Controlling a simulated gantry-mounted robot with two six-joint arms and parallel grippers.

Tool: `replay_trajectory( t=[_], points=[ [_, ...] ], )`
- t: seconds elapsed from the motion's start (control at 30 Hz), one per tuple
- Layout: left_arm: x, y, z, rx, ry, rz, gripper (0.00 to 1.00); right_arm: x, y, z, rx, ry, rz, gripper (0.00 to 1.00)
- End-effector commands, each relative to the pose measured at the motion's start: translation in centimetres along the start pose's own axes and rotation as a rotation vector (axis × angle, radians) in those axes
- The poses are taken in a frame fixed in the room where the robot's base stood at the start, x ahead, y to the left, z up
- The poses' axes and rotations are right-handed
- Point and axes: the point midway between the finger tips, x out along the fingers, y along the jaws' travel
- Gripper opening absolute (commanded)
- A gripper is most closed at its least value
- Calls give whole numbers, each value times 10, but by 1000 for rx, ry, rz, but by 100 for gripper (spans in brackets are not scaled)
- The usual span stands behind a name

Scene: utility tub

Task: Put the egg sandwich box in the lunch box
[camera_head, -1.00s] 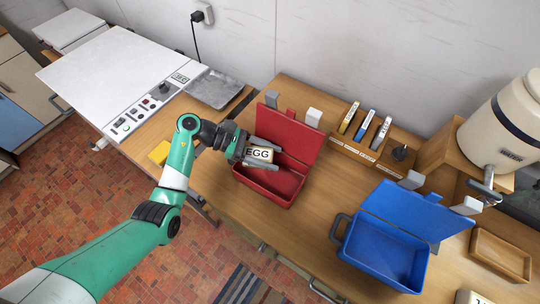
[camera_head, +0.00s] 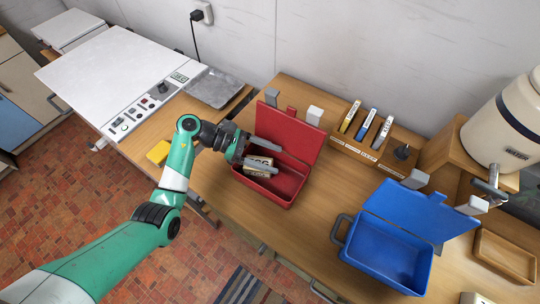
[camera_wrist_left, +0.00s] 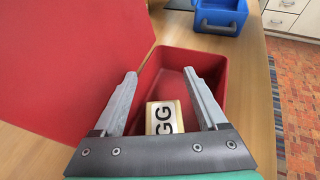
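The egg sandwich box (camera_head: 258,166), pale with dark lettering, sits low inside the left part of the open red lunch box (camera_head: 286,186). The red lid stands raised at the back. My left gripper (camera_head: 277,160) is over the red lunch box, its two grey fingers spread on either side of the egg box. In the left wrist view the egg box (camera_wrist_left: 164,118) shows "GG" and lies between the open fingers (camera_wrist_left: 160,73), with gaps on both sides. Part of the egg box is hidden by a finger in the head view. My right gripper is not in view.
An open blue lunch box (camera_head: 385,250) stands to the right. A rack with several labelled markers (camera_head: 362,135) is behind. A cream dispenser (camera_head: 505,125), a wooden tray (camera_head: 500,255) and a yellow block (camera_head: 159,152) are also around. Wooden counter is clear between the two lunch boxes.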

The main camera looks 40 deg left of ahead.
Motion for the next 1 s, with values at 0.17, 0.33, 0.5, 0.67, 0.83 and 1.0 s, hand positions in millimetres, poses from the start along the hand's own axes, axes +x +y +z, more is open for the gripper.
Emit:
replay_trajectory(
  t=[0.17,0.33,0.5,0.67,0.83,1.0],
  points=[
    [-4,0,10,0,0,0,75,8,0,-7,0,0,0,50],
    [-31,1,12,-1,1,5,75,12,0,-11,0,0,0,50],
    [-77,2,11,-1,0,6,75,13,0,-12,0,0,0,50],
    [-109,1,11,0,0,4,75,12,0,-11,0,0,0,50],
    [-124,0,11,0,0,0,75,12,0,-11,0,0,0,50],
    [-125,0,11,0,0,-1,75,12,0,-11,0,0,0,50]
  ],
)
